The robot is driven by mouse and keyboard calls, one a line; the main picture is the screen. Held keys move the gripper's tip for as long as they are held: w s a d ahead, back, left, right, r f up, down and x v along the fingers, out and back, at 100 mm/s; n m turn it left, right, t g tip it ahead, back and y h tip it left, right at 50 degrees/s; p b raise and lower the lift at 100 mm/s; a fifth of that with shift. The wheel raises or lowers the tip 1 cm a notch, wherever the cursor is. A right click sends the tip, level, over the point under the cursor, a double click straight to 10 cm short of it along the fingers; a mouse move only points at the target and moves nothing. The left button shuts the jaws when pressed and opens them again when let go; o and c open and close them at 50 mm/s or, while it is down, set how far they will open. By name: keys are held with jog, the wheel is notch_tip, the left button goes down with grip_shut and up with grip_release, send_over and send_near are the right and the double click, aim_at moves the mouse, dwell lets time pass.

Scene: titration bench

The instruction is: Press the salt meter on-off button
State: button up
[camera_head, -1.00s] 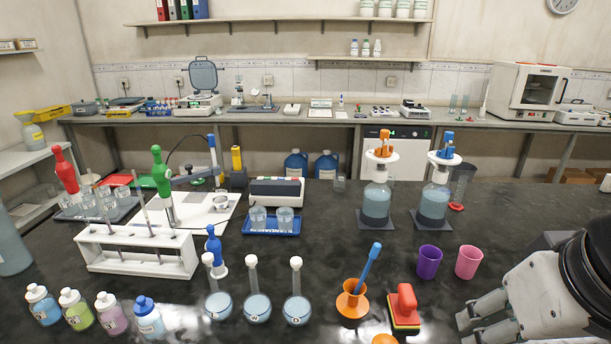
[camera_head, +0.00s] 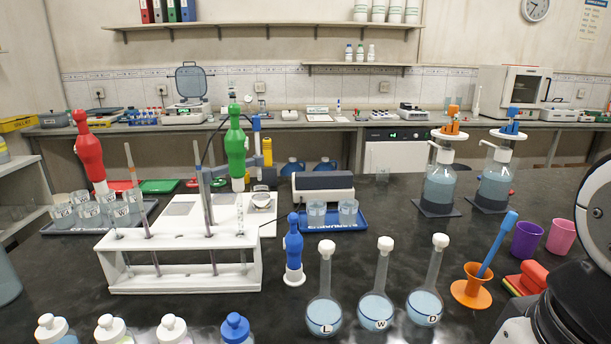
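No label in view reads as a salt meter. A small yellow upright device (camera_head: 267,152) stands behind the titration stand on the dark bench; I cannot tell whether it is the salt meter. A white box-shaped instrument with a dark top (camera_head: 322,187) stands right of it, behind a blue tray (camera_head: 334,224); it is also a possible match. No on-off button can be made out on either. My arm shows at the lower right edge, far from both devices. My gripper's fingers are outside the picture.
Three flasks (camera_head: 375,309), an orange funnel (camera_head: 472,293) and a red-handled block (camera_head: 528,277) stand at the front. A white test-tube rack (camera_head: 182,284) is at left. Two dispenser bottles (camera_head: 438,188) stand at right.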

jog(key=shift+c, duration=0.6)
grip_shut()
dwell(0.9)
